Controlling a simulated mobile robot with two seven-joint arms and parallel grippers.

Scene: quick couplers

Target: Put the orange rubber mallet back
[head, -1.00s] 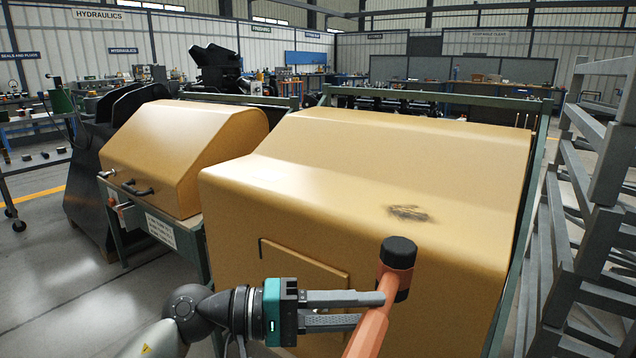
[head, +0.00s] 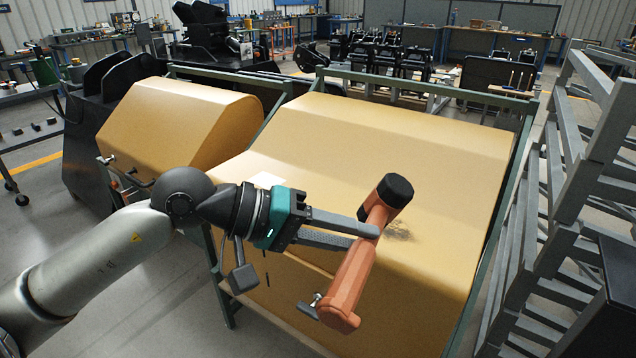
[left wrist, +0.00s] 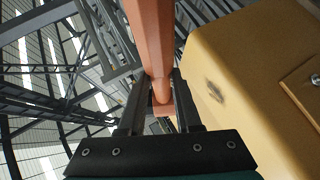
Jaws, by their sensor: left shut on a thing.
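The orange rubber mallet (head: 352,275) has a black-capped head end (head: 395,190) at the top and a thick orange handle slanting down to the left. My left gripper (head: 366,235) is shut on the mallet just below its head and holds it in front of the large yellow housing. In the left wrist view the mallet (left wrist: 152,45) runs up from between the fingers of my left gripper (left wrist: 160,95). My right gripper is not in view. No resting place for the mallet can be made out for certain.
The large yellow housing (head: 370,140) with a dark smudge stands right behind the mallet. A smaller yellow housing (head: 180,125) is to its left. A grey metal rack (head: 545,220) stands at the right. Benches and machines are farther back.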

